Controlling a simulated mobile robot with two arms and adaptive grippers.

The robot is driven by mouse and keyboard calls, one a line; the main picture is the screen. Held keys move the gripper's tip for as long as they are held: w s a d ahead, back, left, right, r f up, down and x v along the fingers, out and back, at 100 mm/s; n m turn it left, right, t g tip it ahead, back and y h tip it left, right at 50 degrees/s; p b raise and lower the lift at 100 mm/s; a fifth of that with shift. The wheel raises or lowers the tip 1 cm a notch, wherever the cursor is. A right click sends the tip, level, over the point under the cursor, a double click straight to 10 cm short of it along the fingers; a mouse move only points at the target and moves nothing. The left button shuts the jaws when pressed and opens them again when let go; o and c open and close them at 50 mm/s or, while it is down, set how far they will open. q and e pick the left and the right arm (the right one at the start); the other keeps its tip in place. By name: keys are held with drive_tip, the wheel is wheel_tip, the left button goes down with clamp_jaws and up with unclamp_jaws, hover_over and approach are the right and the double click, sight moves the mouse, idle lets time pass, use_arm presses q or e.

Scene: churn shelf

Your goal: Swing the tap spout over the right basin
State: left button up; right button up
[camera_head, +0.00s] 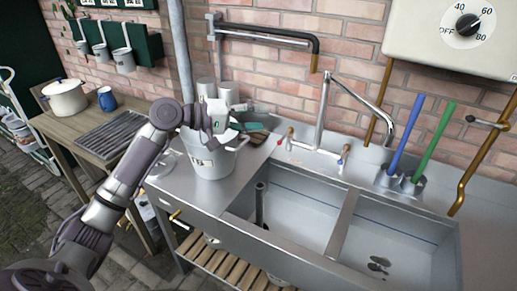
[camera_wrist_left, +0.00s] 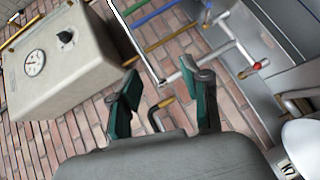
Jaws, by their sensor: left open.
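The silver tap (camera_head: 322,110) stands upright on the ledge behind the sink. Its spout (camera_head: 362,97) reaches out to the right and bends down at the tip, on the right basin's side in the picture; exactly what lies below the tip I cannot tell. The right basin (camera_head: 400,225) is empty, with a drain. My left gripper (camera_head: 240,125) is open and empty, above the metal bucket and well left of the tap. In the left wrist view its green fingers (camera_wrist_left: 165,100) are apart, and a silver pipe, apparently the tap (camera_wrist_left: 135,42), shows beyond them. My right gripper is not in view.
The left basin (camera_head: 292,215) holds a standpipe. A bucket (camera_head: 215,160) stands under my left gripper. A dark-covered wall pipe (camera_head: 270,30) hangs above. Blue (camera_head: 405,135) and green (camera_head: 433,142) handles stand right of the spout. A grey heater box (camera_head: 430,40) is on the wall.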

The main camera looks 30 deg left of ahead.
use_arm(q)
wheel_tip(320, 180, down, 7)
drive_tip(key=s+d+m+g+y, duration=0.1)
drive_tip(key=shift+s+d, duration=0.2)
drive_tip(key=shift+d, duration=0.2)
